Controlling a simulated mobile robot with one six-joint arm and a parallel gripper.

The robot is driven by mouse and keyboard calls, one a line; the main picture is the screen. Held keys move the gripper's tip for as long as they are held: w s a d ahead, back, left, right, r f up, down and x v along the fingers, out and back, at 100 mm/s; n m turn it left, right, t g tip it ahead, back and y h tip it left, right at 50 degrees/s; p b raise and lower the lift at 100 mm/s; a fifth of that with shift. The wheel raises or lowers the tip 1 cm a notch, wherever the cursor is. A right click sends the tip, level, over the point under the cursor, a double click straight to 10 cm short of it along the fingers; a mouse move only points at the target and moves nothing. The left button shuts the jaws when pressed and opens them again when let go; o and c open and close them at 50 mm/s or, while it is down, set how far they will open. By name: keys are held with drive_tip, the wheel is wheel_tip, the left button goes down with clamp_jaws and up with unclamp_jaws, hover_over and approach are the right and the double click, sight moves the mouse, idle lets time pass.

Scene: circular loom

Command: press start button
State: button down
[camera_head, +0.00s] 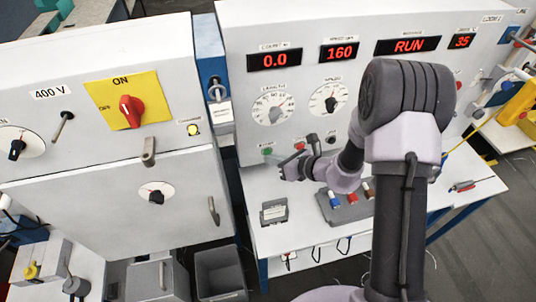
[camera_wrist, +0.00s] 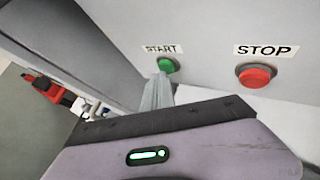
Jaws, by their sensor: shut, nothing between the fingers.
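The green start button (camera_wrist: 167,66) is on the grey panel under a START label in the wrist view. It also shows as a small green spot low on the loom panel in the head view (camera_head: 267,152). My gripper (camera_wrist: 160,82) is shut and empty, its fingers pointing at the start button. The fingertips overlap the button's lower left edge in the wrist view; I cannot tell whether they touch it. In the head view my gripper (camera_head: 281,164) is just right of and below the button.
A red stop button (camera_wrist: 255,75) sits to the right of the start button. The panel's display (camera_head: 408,46) reads RUN. A grey box (camera_head: 274,211) lies on the white table below my gripper. A cabinet with a red switch (camera_head: 132,110) stands at left.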

drive_tip(key=shift+s+d+b, duration=0.2)
drive_tip(key=shift+s+b, duration=0.1)
drive_tip(key=shift+s, duration=0.5)
drive_tip(key=s, duration=0.2)
drive_tip(key=s+d+b, duration=0.1)
drive_tip(key=s, duration=0.1)
drive_tip(key=shift+s+d, duration=0.2)
drive_tip(key=shift+s, duration=0.2)
